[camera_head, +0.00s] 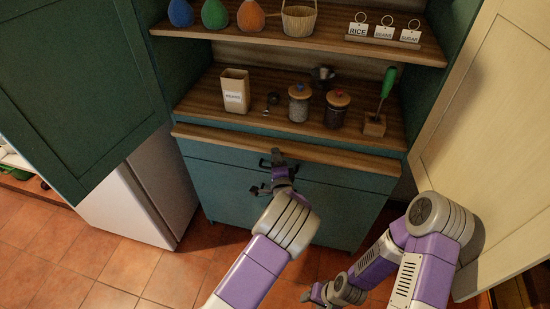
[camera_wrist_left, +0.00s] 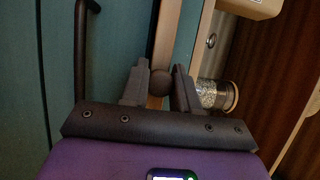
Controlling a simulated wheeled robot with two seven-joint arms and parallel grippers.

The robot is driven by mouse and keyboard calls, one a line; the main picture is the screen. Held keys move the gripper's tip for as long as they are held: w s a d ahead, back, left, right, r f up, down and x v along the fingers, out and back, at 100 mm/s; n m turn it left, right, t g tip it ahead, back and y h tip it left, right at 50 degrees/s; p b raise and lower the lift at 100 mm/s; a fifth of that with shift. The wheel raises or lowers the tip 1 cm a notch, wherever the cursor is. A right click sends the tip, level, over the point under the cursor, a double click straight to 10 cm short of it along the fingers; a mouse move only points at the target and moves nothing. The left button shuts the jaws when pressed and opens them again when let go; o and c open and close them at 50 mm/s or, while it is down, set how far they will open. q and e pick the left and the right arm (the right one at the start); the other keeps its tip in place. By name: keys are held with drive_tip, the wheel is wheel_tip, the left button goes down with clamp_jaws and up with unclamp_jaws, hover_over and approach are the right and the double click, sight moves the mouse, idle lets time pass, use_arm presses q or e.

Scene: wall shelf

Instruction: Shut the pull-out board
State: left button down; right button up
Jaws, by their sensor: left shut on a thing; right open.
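The wooden pull-out board (camera_head: 225,138) sticks out a little from the teal cabinet, below the counter. In the left wrist view its wooden edge (camera_wrist_left: 167,38) runs up the middle, with a round dark knob (camera_wrist_left: 160,83) on it. My left gripper (camera_head: 278,160) is at the board's front edge. Its fingers (camera_wrist_left: 160,90) are shut on the knob, one on each side. In the head view the gripper hides the knob. My right gripper (camera_head: 318,292) is low, in front of the cabinet, open and away from the board.
The counter (camera_head: 210,100) above the board holds a beige canister (camera_head: 235,90), two lidded jars (camera_head: 299,103) and a green-handled tool in a wooden block (camera_head: 374,124). A green door (camera_head: 75,90) stands open at left, a cream door (camera_head: 490,130) at right. A dark handle (camera_wrist_left: 82,45) is beside my left gripper.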

use_arm(q)
drive_tip(key=shift+s, duration=0.1)
drive_tip(key=c, duration=0.9)
unclamp_jaws()
drive_tip(key=p+v, duration=0.1)
drive_tip(key=v, duration=0.6)
drive_tip(key=shift+s+p, duration=0.3)
drive_tip(key=shift+p, duration=0.1)
